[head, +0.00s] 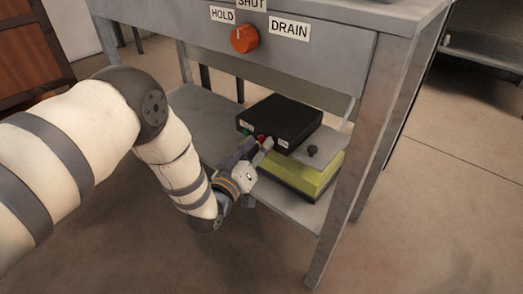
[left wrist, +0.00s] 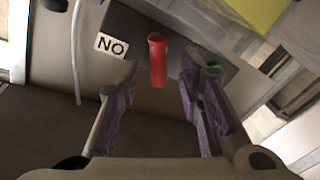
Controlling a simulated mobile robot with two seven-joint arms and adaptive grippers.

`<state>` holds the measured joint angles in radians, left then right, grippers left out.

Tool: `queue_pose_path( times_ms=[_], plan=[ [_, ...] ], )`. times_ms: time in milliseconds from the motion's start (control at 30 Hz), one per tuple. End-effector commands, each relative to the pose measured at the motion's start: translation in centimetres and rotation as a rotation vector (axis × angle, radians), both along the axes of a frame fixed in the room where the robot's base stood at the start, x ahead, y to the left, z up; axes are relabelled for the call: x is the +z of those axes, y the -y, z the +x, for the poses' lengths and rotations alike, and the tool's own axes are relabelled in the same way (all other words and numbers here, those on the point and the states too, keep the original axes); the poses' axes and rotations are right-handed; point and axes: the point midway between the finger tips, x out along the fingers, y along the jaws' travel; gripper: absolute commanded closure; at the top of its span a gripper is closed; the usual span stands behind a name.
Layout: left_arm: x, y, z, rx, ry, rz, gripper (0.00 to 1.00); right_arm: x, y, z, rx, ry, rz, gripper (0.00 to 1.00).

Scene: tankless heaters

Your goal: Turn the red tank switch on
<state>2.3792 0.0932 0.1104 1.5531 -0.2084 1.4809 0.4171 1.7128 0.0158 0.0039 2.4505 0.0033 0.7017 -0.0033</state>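The red switch (head: 262,139) sticks out of the front of a black box (head: 286,118) on the lower shelf of a grey metal stand. In the left wrist view the red switch (left wrist: 158,60) is a short red lever, beside a white label (left wrist: 111,45) that reads "NO" in this picture. My left gripper (head: 253,147) is at the box front. Its two fingers stand apart in the left wrist view (left wrist: 160,75), with the red lever in the gap between their tips and visible space on both sides. My right gripper is not in view.
A green part (head: 245,132) sits left of the red switch on the box front. A yellow-green box (head: 309,176) is below the black box. The stand's front leg (head: 340,190) is to the right. An orange knob (head: 244,40) is on the upper panel.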

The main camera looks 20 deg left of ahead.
Motion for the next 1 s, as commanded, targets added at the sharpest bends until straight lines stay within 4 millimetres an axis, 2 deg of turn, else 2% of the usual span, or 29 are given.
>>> queue_pose_path(
  times_ms=[100, 333, 367, 500, 800, 1000],
  plan=[
    [-0.06, 0.13, 0.89, 0.0, 0.0, 0.0, 0.67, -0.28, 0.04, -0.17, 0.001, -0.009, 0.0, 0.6],
    [0.11, 0.16, 1.04, 0.0, -0.001, 0.0, 0.67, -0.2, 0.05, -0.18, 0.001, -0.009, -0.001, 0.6],
    [0.1, 0.16, 1.03, 0.0, -0.001, 0.0, 0.69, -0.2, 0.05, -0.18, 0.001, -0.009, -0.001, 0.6],
    [0.08, 0.15, 1.01, 0.0, -0.001, 0.0, 1.0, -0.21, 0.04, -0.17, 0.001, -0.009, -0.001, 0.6],
    [0.07, 0.18, 0.97, 0.0, 0.003, 0.01, 1.0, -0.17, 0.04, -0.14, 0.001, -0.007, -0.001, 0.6],
    [0.18, 0.37, 0.88, -0.002, 0.026, 0.075, 1.0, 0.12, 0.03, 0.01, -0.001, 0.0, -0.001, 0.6]
  ],
)
